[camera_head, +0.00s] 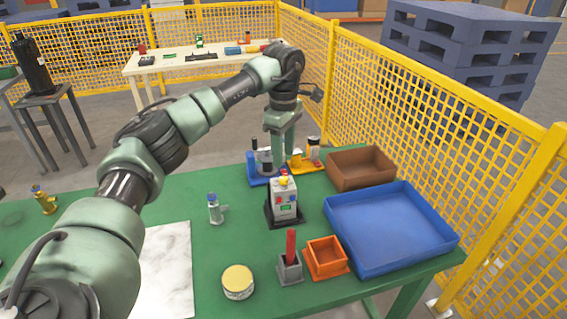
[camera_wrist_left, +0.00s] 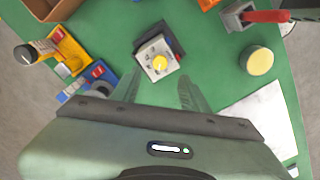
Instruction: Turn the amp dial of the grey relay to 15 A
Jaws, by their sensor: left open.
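The grey relay (camera_head: 284,201) stands upright in a dark holder on the green table. The dial's setting is too small to read. My left gripper (camera_head: 283,152) points down above the table, behind the relay in the head view. In the left wrist view its fingers (camera_wrist_left: 160,92) are apart and empty, with the dial just beyond them. My right gripper is not in view.
A blue holder (camera_head: 254,180) and a yellow holder (camera_head: 303,165) stand behind the relay. A blue tray (camera_head: 390,228), brown box (camera_head: 361,168) and orange bin (camera_head: 326,258) are right. A red-handled tool (camera_head: 291,246), yellow-lidded tin (camera_head: 238,281) and small valve (camera_head: 215,209) stand nearby.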

